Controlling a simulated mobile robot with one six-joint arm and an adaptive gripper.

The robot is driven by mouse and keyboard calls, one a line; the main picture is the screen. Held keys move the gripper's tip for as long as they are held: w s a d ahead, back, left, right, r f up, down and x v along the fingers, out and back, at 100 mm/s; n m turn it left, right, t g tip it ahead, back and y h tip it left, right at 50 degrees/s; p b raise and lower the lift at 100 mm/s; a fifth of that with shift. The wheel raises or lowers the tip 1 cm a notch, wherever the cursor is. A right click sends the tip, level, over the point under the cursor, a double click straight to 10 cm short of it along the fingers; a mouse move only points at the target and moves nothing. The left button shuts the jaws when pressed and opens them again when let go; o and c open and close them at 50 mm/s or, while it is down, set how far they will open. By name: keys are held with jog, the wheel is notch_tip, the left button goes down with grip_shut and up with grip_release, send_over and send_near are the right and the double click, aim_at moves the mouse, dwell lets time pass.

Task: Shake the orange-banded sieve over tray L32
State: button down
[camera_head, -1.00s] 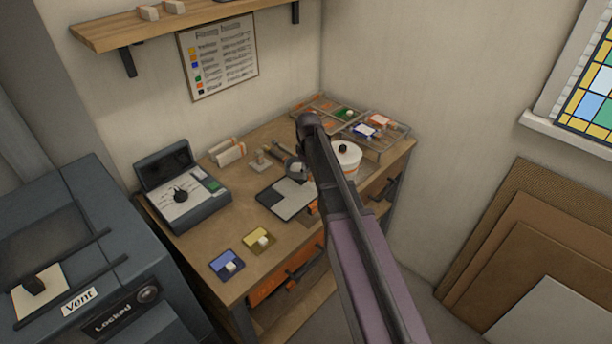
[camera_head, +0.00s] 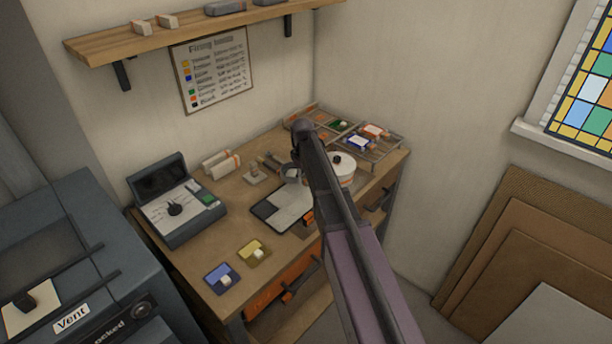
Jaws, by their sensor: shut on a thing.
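My arm runs up from the bottom and covers the middle of the bench, and I cannot make out my gripper. A shallow dark-rimmed tray (camera_head: 264,212) with a pale surface lies left of the arm. Its label cannot be read, so I cannot tell if it is L32. A small orange patch (camera_head: 308,218) shows at the tray's right, against the arm. I cannot tell if it belongs to the orange-banded sieve. A white round pot with a dark knob (camera_head: 345,171) stands just right of the arm. A small grey round thing (camera_head: 290,172) is partly hidden behind the arm.
Blue (camera_head: 216,274) and yellow (camera_head: 247,249) tiles with white blocks lie near the front edge. A divided rack (camera_head: 385,147) is at the back right. The kiln-like grey cabinet (camera_head: 60,250) stands at left.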

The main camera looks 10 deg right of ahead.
jog(key=shift+s+a, duration=1.45)
jog(key=shift+a, duration=0.55)
jog(key=shift+s+a, duration=1.45)
jog(key=shift+a, duration=0.5)
jog(key=shift+s+a, duration=1.45)
jog(key=shift+a, duration=0.55)
jog(key=shift+w+d, duration=1.65)
jog(key=shift+d, duration=0.6)
jog(key=shift+w+d, duration=1.65)
jog(key=shift+d, duration=0.6)
jog(key=shift+w+d, duration=1.65)
jog(key=shift+d, duration=0.6)
notch_tip(320, 180, up, 5)
jog(key=p, duration=0.5)
